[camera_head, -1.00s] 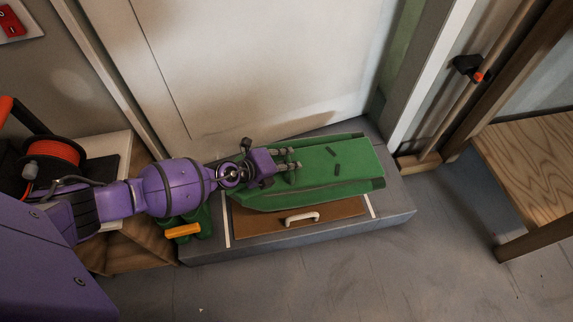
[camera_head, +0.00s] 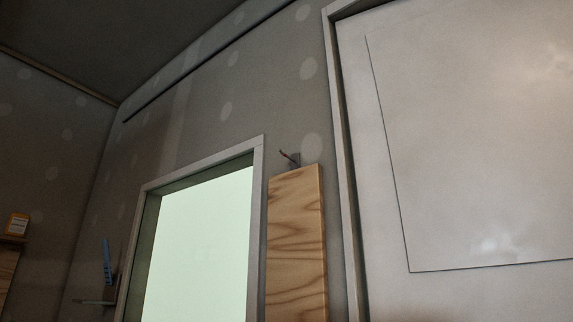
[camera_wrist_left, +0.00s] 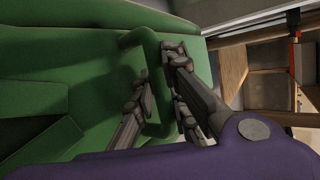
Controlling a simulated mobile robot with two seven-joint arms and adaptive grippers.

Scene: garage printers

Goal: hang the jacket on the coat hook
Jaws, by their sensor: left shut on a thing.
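The green jacket (camera_wrist_left: 50,60) fills the left of the left wrist view. My left gripper (camera_wrist_left: 160,90) is shut on a raised green strap or loop (camera_wrist_left: 143,38) of the jacket, which passes between its fingers. The rest of the jacket is out of frame. In the head view, a small dark hook with a reddish arm (camera_head: 290,157) sticks out from the wall; it looks like the coat hook. It sits just above the top of an upright wooden board (camera_head: 295,240), and nothing hangs on it. No gripper shows in the head view, and my right gripper is out of sight.
A bright window (camera_head: 200,245) with a pale frame is left of the board. A large white door (camera_head: 480,140) stands to the right. A blue object (camera_head: 107,262) is at the lower left wall. Wooden furniture (camera_wrist_left: 232,75) shows at right in the wrist view.

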